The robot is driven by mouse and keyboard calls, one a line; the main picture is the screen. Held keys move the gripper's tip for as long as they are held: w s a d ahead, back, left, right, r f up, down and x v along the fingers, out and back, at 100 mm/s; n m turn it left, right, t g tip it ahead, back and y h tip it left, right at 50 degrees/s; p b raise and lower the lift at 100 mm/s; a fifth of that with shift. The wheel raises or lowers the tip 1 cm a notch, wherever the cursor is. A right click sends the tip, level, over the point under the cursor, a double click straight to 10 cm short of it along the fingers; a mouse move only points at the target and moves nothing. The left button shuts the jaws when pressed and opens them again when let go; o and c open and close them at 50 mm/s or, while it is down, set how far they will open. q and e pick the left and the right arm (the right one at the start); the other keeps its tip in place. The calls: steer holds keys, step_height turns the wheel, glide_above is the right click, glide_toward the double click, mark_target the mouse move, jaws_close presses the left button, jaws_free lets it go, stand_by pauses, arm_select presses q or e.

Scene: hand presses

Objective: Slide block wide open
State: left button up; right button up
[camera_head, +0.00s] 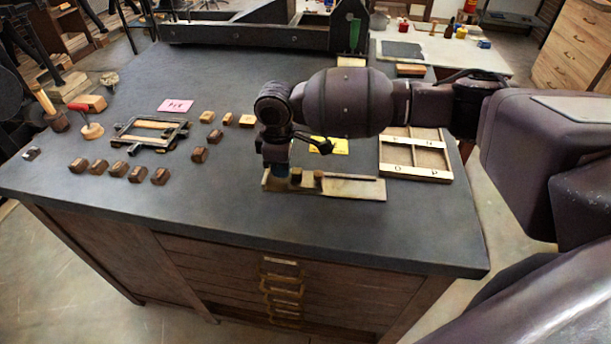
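A flat, light wooden holder (350,188) lies near the front edge of the dark table. It has a raised back strip, and small brown blocks (318,178) stand upright near its left part. My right gripper (277,168) points down over the holder's left end, close beside these blocks. My arm and gripper body hide part of that end. Whether the fingers touch or hold a block cannot be made out. My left gripper is not in view.
Several small wooden blocks (138,174) lie at the left around a dark frame (150,133). A pink card (175,105) lies behind it. A compartment tray (415,172) sits at the right. A large press (250,32) stands at the back. The front left tabletop is bare.

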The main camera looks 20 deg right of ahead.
steer(key=shift+f, duration=0.1)
jaws_close()
steer(key=shift+w+a+b, duration=0.15)
steer(key=shift+w+a, duration=0.35)
steer(key=shift+a, duration=0.3)
steer(key=shift+w+a+b, duration=0.1)
steer(key=shift+w+a, duration=0.35)
steer(key=shift+a, duration=0.4)
steer(key=shift+w+a+b, duration=0.15)
steer(key=shift+w+a, duration=0.35)
steer(key=shift+a, duration=0.3)
steer(key=shift+w+a+b, duration=0.25)
steer(key=shift+w+a, duration=0.25)
steer(key=shift+a, duration=0.35)
steer(key=shift+w+a+b, duration=0.2)
steer(key=shift+w+a, duration=0.3)
steer(key=shift+a, duration=0.35)
steer(key=shift+w+a+b, duration=0.25)
steer(key=shift+w+a, duration=0.25)
steer(key=shift+a, duration=0.35)
steer(key=o, duration=0.9)
jaws_free()
